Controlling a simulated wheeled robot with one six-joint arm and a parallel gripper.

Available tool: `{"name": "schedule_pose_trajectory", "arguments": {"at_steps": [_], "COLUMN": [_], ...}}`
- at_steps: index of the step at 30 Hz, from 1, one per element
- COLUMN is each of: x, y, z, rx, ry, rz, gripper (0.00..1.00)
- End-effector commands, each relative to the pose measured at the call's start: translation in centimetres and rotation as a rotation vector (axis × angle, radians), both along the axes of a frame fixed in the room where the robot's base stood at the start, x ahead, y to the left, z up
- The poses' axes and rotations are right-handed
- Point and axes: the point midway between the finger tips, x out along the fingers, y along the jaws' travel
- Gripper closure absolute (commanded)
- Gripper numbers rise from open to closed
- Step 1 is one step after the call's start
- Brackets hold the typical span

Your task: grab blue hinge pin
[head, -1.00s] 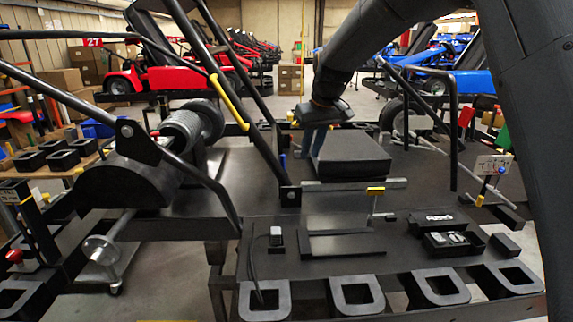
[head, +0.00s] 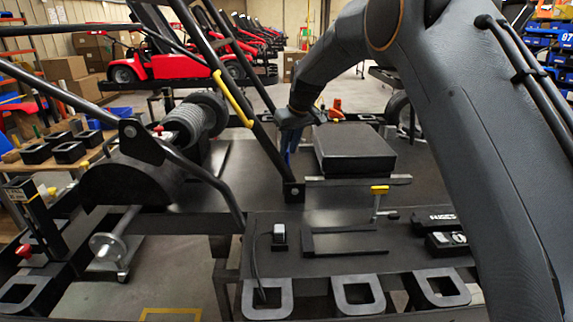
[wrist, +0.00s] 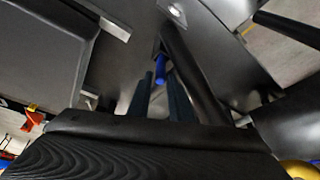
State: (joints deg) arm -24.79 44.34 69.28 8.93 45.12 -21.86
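The blue hinge pin (wrist: 160,69) shows in the wrist view as a short bright-blue cylinder beside a black frame tube (wrist: 193,75). My gripper (wrist: 161,88) points toward it, with its two dark bluish fingers apart. The pin appears in the gap between the fingertips, with a visible space on each side; I cannot tell how deep it lies. In the head view my gripper (head: 289,146) hangs just left of the black box and behind the slanted black tube. The pin cannot be told apart from the fingers there.
A black box (head: 354,149) stands close to the right of my gripper. The slanted tube (head: 245,95) with a yellow grip (head: 233,98) runs close on the left. A yellow-topped clamp (head: 379,190) stands on the front bench. A red-orange object (head: 336,110) lies behind the box.

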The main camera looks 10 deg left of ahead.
Motion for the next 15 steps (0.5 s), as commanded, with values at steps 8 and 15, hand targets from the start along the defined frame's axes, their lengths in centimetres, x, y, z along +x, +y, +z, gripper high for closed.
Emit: {"name": "schedule_pose_trajectory", "arguments": {"at_steps": [8, 15], "x": [0.09, 0.09], "y": [0.20, 0.18], "z": [-0.41, -0.40], "rx": [0.000, 0.001], "ry": [-0.001, -0.001], "rz": [0.001, 0.000], "gripper": [0.81, 1.00]}}
